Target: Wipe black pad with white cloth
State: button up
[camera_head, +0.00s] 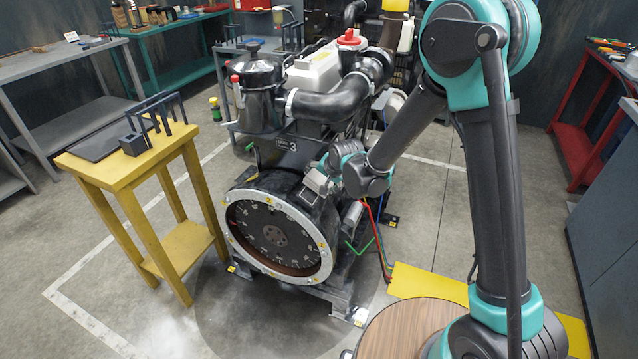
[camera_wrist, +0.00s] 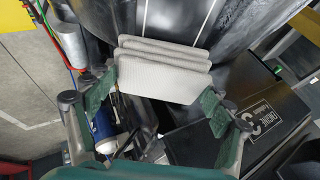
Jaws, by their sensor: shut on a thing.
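A white folded cloth (camera_wrist: 165,80) is held between the green-padded fingers of my gripper (camera_wrist: 160,88) in the wrist view. In the head view the cloth (camera_head: 318,181) shows as a small pale patch at my gripper (camera_head: 325,175), just above the engine's round flywheel housing. The cloth is close to dark engine surfaces; I cannot tell whether it touches them. A flat black pad (camera_head: 96,145) lies on the yellow table (camera_head: 128,172) at the left in the head view. My gripper is well to the right of the pad, apart from it.
The diesel engine (camera_head: 278,235) stands between my arm and the yellow table. Dark upright holders (camera_head: 158,118) stand on the table beside the pad. Red, blue and green hoses (camera_head: 375,240) hang right of the engine. A wooden round top (camera_head: 405,325) is at the front. Grey benches (camera_head: 60,70) stand at the left.

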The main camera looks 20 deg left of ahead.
jog(key=shift+s+d+r, duration=0.1)
jog(key=shift+d+r, duration=0.4)
jog(key=shift+r, duration=0.35)
jog(key=shift+d+r, duration=0.5)
jog(key=shift+r, duration=0.4)
jog(key=shift+s+d+r, duration=0.1)
jog(key=shift+d+r, duration=0.4)
jog(key=shift+r, duration=0.35)
jog(key=shift+r, duration=0.1)
jog(key=shift+d+r, duration=0.4)
jog(key=shift+r, duration=0.2)
jog(key=shift+d+r, duration=0.35)
jog(key=shift+r, duration=0.25)
